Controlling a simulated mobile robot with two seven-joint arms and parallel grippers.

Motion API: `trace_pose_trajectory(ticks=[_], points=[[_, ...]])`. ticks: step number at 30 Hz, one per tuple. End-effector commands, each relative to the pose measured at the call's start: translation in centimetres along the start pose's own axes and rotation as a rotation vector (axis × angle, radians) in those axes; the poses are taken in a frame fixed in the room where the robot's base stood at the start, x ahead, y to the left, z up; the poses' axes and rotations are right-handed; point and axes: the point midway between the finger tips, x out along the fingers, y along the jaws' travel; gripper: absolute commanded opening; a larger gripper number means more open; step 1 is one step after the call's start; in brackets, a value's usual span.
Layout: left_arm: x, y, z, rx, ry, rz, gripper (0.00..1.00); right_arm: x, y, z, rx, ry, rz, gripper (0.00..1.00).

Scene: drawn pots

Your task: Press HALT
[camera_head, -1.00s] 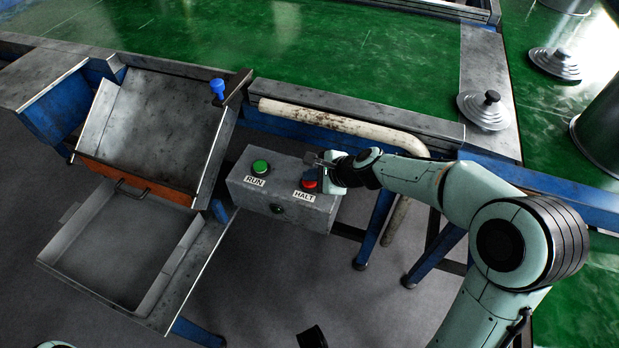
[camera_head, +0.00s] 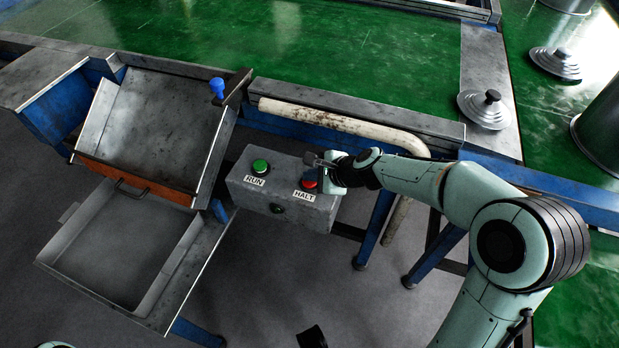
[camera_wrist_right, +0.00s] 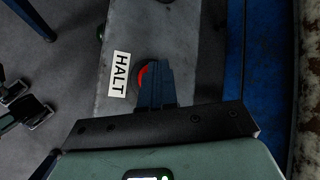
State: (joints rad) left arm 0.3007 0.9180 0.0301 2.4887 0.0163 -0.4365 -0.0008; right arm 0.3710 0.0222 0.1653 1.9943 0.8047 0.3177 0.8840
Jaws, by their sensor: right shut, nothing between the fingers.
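A grey control box (camera_head: 284,211) has a red button (camera_head: 309,184) at its right end, above the label HALT. A green button (camera_head: 260,167) with the label RUN is at its left end. My right gripper (camera_head: 313,161) is shut and empty, over the HALT button. In the right wrist view its fingers (camera_wrist_right: 156,85) cover much of the red button (camera_wrist_right: 143,76), beside the HALT label (camera_wrist_right: 119,74). I cannot tell whether they touch it or whether it is pushed in. What seems to be my left gripper (camera_wrist_right: 24,108) shows partly at that view's left edge.
A pale stained pipe (camera_head: 345,124) runs just behind the box, along the green table (camera_head: 330,55). A metal chute and tray (camera_head: 125,250) with a blue knob (camera_head: 217,87) stand to the left. Blue legs (camera_head: 375,230) stand on the right. The floor in front is mostly clear.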

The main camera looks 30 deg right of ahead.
Motion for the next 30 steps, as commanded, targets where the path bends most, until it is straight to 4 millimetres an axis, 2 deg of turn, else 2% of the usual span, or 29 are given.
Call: trace_pose_trajectory(ticks=[5,30], points=[[0.71,-0.24,-0.04,-0.001,-0.002,-0.001,0.69,0.64,0.55,-0.52,0.001,0.002,0.005,0.0],[0.08,-0.02,-0.18,0.0,0.005,0.0,0.69,0.32,0.57,-0.55,0.005,0.006,0.012,0.0]])
